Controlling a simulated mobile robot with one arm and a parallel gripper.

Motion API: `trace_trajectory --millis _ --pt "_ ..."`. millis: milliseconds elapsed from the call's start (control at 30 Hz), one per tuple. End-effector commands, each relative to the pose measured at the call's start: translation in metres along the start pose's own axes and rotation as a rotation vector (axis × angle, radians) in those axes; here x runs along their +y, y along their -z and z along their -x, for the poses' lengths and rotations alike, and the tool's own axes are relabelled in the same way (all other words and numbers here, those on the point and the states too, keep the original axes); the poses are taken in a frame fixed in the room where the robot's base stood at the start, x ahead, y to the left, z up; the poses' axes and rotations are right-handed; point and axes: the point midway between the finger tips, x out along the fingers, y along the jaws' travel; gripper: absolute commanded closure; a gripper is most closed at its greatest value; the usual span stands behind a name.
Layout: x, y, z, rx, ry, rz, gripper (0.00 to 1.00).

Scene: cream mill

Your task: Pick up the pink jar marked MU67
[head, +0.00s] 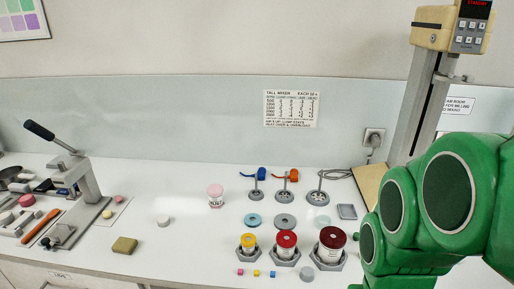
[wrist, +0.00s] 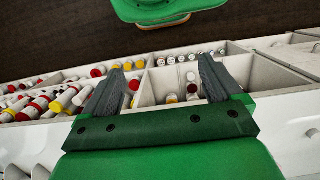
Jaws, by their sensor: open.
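A jar with a pink lid (head: 215,195) stands upright on the white bench in the head view, left of the row of stands. Its label has dark print too small to read, so I cannot confirm MU67. My gripper (wrist: 162,66) shows in the wrist view with its two dark fingers spread apart and nothing between them. It points over an open drawer (wrist: 150,98), away from the pink jar. My gripper's fingers do not show in the head view, and the pink jar does not clearly show in the wrist view.
Hex stands with yellow (head: 248,241), red (head: 286,240) and dark red (head: 332,237) jars stand right of the pink jar. A lever press (head: 80,180) stands at left. A tall machine (head: 430,80) rises at right. The bench around the pink jar is fairly clear.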

Motion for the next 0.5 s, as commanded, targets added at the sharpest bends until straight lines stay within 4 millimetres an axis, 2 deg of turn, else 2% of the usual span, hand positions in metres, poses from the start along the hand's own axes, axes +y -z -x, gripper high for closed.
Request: trace_trajectory --millis 67,367,500 --pt "0.000 0.000 0.012 0.010 0.000 0.000 0.08" --pt "0.000 -0.004 0.036 0.006 0.000 0.000 0.08" --pt "0.001 0.011 0.035 0.033 -0.011 0.013 0.08"
